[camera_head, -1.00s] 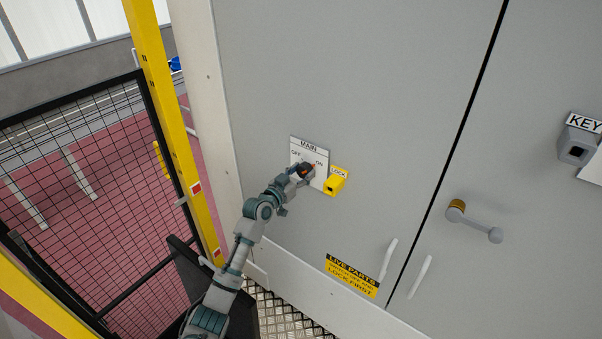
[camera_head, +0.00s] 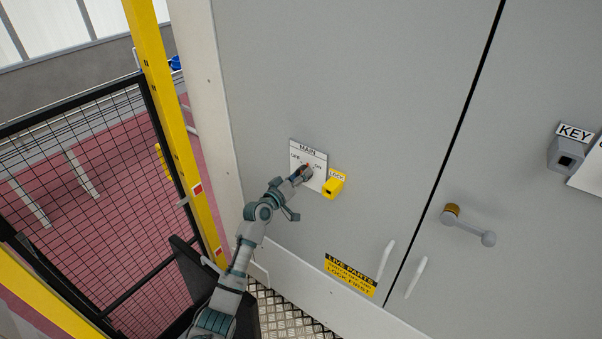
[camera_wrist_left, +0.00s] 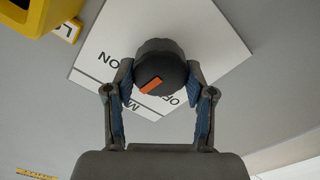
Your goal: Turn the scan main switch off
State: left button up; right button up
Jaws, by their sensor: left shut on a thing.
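The main switch is a round dark knob (camera_wrist_left: 160,66) with an orange pointer mark, on a white plate (camera_head: 321,181) lettered MAIN, OFF and ON. My left gripper (camera_head: 303,174) is at the knob and hides most of it in the head view. In the left wrist view my left gripper (camera_wrist_left: 160,92) has one finger on each side of the knob, shut on it. The plate appears turned over there, with ON to the left and OFF at lower right. The orange mark points between the two words. My right gripper is in neither view.
A yellow lock block (camera_head: 333,187) sits just right of the plate. A yellow post (camera_head: 165,100) and mesh fence (camera_head: 80,190) stand at left.

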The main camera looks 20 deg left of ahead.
pick_arm(q)
jog(key=shift+a+f+n+p, duration=0.15)
jog(key=shift+n+p, duration=0.35)
jog(key=shift+n, duration=2)
jog(key=shift+d+f+n+p, duration=0.15)
jog(key=shift+n+p, duration=0.3)
jog(key=shift+n, duration=2.05)
jog(key=shift+a, duration=0.1)
jog(key=o, duration=1.1)
jog(key=shift+f, duration=0.1)
jog(key=shift+o, duration=0.3)
jog(key=shift+w, duration=0.1)
jog(key=shift+a, duration=0.15)
